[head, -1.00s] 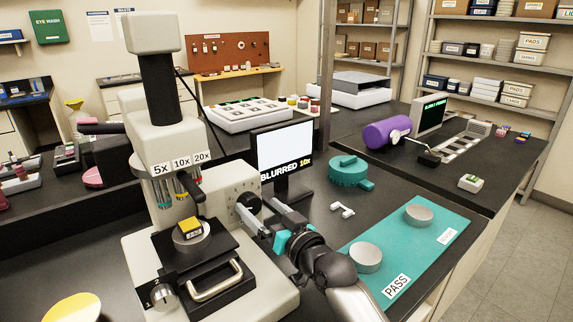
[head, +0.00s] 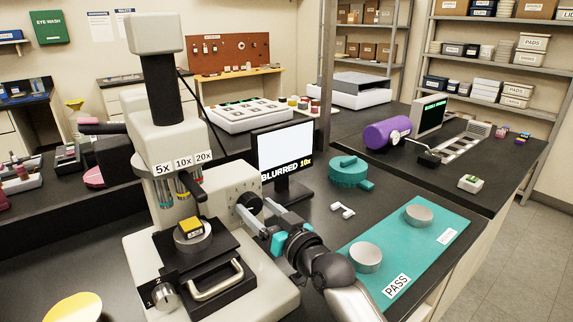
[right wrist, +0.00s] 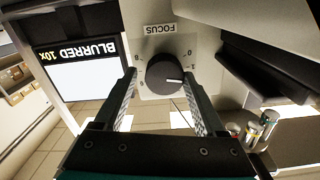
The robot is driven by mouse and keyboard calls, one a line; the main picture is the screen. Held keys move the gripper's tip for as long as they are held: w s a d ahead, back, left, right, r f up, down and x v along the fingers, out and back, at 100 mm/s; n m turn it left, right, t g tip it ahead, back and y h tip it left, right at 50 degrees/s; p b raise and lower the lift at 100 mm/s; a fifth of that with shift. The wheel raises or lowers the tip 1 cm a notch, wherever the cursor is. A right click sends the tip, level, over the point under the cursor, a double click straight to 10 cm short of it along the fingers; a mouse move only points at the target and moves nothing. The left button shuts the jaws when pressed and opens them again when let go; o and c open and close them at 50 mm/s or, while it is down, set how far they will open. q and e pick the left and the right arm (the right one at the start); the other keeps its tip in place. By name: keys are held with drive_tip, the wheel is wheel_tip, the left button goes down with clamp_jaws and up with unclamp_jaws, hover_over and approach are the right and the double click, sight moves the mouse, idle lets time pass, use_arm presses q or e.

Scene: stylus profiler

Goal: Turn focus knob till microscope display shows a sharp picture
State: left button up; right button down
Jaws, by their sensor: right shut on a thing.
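The microscope (head: 205,130) stands at left centre in the head view, with a yellow-topped sample (head: 190,228) on its stage. Its dark round focus knob (head: 249,203) is on the right side. In the right wrist view the knob (right wrist: 168,75) sits under the FOCUS label, its white mark pointing right. My right gripper (head: 262,213) is shut on the knob; its fingers (right wrist: 160,78) stand on either side of it. The display (head: 285,150) reads BLURRED 10x under a blank white picture; it also shows in the right wrist view (right wrist: 85,80). My left gripper is out of view.
A teal mat (head: 393,243) with two grey discs and a PASS label lies right of my right arm. A teal round object (head: 348,170) and a small white piece (head: 342,210) lie behind it. The front stage handle (head: 215,281) is close to the arm.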

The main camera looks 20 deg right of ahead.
drive_tip(key=m, duration=0.9)
drive_tip(key=shift+a+f, duration=0.15)
drive_tip(key=shift+a, duration=0.1)
drive_tip(key=m, duration=0.3)
drive_tip(key=shift+m, duration=0.4)
drive_tip(key=m, duration=0.6)
